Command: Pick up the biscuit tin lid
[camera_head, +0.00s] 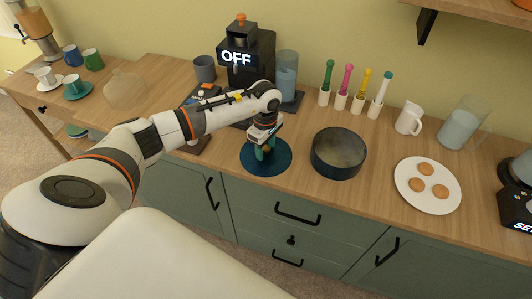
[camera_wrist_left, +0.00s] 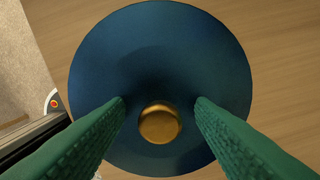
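The biscuit tin lid (camera_head: 281,163) is a dark blue disc with a round gold knob, lying on the wooden counter near its front edge. In the left wrist view the lid (camera_wrist_left: 160,45) fills the middle, and its gold knob (camera_wrist_left: 160,123) sits between my fingers. My left gripper (camera_head: 264,152) is directly above the lid, pointing down. In the left wrist view its green fingers (camera_wrist_left: 159,103) are apart on either side of the knob, with a gap on both sides. The open dark tin (camera_head: 338,153) stands just right of the lid. My right gripper is not in view.
A white plate (camera_head: 411,193) with biscuits lies right of the tin. A black coffee machine (camera_head: 247,60) reading OFF stands behind my left arm. Several coloured-handled utensils (camera_head: 343,88) stand at the back, near a white jug (camera_head: 409,119) and a glass pitcher (camera_head: 460,124).

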